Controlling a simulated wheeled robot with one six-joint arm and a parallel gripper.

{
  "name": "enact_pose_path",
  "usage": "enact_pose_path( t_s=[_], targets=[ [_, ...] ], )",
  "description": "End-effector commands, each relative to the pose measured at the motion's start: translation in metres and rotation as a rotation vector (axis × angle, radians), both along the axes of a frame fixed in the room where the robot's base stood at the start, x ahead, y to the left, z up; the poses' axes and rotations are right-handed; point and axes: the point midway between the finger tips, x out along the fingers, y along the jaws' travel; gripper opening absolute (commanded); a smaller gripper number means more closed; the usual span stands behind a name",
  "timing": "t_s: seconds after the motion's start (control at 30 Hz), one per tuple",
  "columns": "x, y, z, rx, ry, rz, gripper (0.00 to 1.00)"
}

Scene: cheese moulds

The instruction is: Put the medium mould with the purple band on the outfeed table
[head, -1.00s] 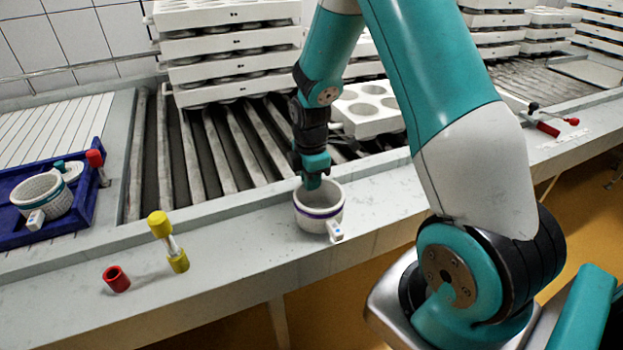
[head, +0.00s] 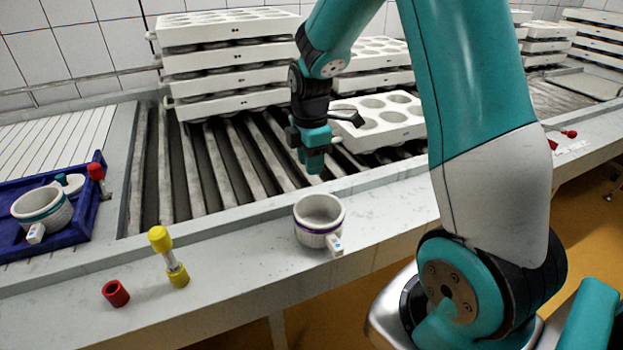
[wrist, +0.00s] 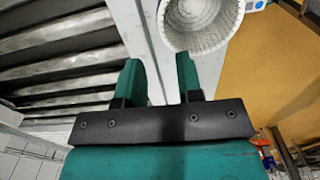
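The mould with the purple band (head: 319,214) is a white cup shape with a small white tag low on its front. It stands upright on the grey front ledge, and its open top also shows in the wrist view (wrist: 200,25). My gripper (head: 314,168) is above and behind the mould, apart from it. In the wrist view my gripper's fingers (wrist: 160,78) are spread with nothing between them. I cannot tell which surface is the outfeed table.
A blue tray (head: 80,236) at left holds a teal-banded mould (head: 45,209). A yellow-ended piece (head: 170,262) and a red cup (head: 115,293) stand on the ledge. White mould blocks (head: 230,62) are stacked on the rollers behind.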

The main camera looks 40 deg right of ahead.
Motion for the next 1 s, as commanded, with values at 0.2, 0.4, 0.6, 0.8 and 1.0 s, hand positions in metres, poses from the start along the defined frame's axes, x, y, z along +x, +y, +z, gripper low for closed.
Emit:
enact_pose_path(
  t_s=[0.2, 0.4, 0.6, 0.8, 1.0],
  targets=[
    [0.000, 0.003, 0.026, 0.002, -0.004, -0.004, 0.33],
    [-0.027, 0.075, 0.063, 0.081, -0.042, -0.144, 0.33],
    [-0.112, 0.180, 0.107, 0.244, -0.012, -0.411, 0.33],
    [-0.191, 0.228, 0.123, 0.333, 0.085, -0.603, 0.33],
    [-0.212, 0.235, 0.125, 0.349, 0.123, -0.665, 0.33]
  ],
)
